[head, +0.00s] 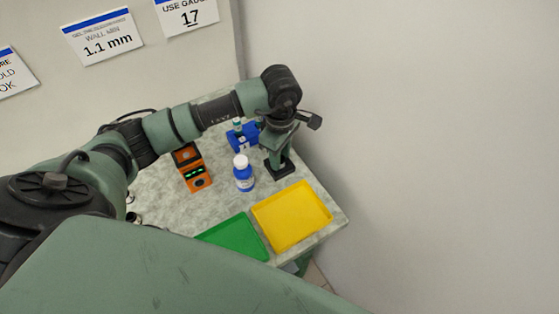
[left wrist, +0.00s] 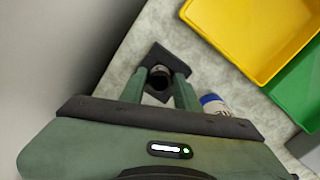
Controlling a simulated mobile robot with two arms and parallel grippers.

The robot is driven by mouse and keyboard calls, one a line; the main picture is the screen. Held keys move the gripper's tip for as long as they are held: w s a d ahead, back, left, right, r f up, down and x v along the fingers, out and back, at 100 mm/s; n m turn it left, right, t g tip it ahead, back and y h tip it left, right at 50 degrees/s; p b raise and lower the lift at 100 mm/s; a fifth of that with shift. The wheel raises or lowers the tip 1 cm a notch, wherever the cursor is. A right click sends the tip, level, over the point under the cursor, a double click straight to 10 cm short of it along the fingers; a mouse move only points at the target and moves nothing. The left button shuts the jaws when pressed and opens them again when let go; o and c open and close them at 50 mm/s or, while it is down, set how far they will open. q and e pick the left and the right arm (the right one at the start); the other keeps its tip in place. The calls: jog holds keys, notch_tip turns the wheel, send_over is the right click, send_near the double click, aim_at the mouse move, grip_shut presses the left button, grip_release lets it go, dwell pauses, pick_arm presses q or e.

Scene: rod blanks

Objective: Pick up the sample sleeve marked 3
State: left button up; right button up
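My left gripper (head: 280,166) points down at the table's far right part, behind the yellow tray. In the left wrist view its two fingers (left wrist: 163,80) stand apart, one on each side of a small dark round sleeve (left wrist: 158,72) with a hollow end. The sleeve is at a dark square base (left wrist: 160,52), which also shows under the gripper in the head view (head: 287,172). I cannot tell whether the fingers touch the sleeve. No mark 3 can be read on it. My right gripper is not in view.
A yellow tray (head: 291,216) and a green tray (head: 236,238) lie toward the front edge. A blue bottle with a white cap (head: 244,180), an orange device (head: 196,177) and a blue fixture (head: 240,140) stand left of the gripper. A wall is close on the right.

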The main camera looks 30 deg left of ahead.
pick_arm(q)
jog(key=c, duration=0.5)
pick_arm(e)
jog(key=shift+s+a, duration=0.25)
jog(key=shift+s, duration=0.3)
pick_arm(q)
jog(key=shift+r, duration=0.1)
